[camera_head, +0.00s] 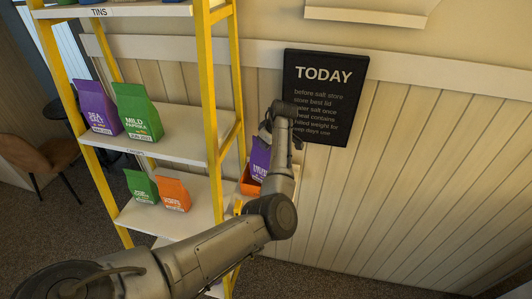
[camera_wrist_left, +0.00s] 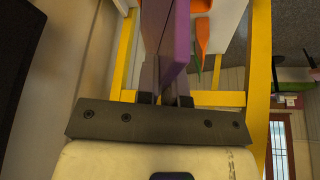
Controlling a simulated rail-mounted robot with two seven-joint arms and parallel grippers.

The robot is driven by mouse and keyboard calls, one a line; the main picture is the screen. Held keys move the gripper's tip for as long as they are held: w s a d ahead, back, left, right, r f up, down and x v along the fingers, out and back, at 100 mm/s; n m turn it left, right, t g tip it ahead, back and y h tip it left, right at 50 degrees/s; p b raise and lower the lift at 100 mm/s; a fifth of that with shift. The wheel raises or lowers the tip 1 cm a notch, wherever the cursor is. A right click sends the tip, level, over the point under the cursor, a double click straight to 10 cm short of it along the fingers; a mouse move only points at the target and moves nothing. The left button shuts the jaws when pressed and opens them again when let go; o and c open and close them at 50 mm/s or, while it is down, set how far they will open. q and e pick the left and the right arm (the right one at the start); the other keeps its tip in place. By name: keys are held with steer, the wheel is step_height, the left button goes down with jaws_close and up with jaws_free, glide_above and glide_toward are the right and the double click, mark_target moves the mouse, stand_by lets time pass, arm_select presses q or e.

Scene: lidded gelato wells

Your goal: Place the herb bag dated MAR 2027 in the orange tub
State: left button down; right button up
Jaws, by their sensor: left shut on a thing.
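My left gripper (camera_head: 268,130) is shut on a purple bag (camera_head: 260,157). In the left wrist view its fingers (camera_wrist_left: 166,98) pinch the purple bag (camera_wrist_left: 178,45). The held bag is at the orange tub (camera_head: 249,183), which my arm partly hides. I cannot tell whether the bag rests in the tub or hangs just above it. The held bag's date is not readable. Another purple bag (camera_head: 95,105) stands on the upper shelf; its date label is too small to read surely. My right gripper is not in view.
A green MILD PAPRIKA bag (camera_head: 137,110) stands on the upper shelf (camera_head: 178,135). A green bag (camera_head: 140,186) and an orange bag (camera_head: 174,194) stand on the lower shelf. Yellow posts (camera_head: 207,85) frame the shelves. A black TODAY board (camera_head: 325,95) hangs on the panelled wall.

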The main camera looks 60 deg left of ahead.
arm_select(q)
steer(key=shift+f+p, duration=0.45)
steer(key=shift+f, duration=1.55)
steer(key=c, duration=1.2)
jaws_free()
steer(key=shift+c, duration=0.2)
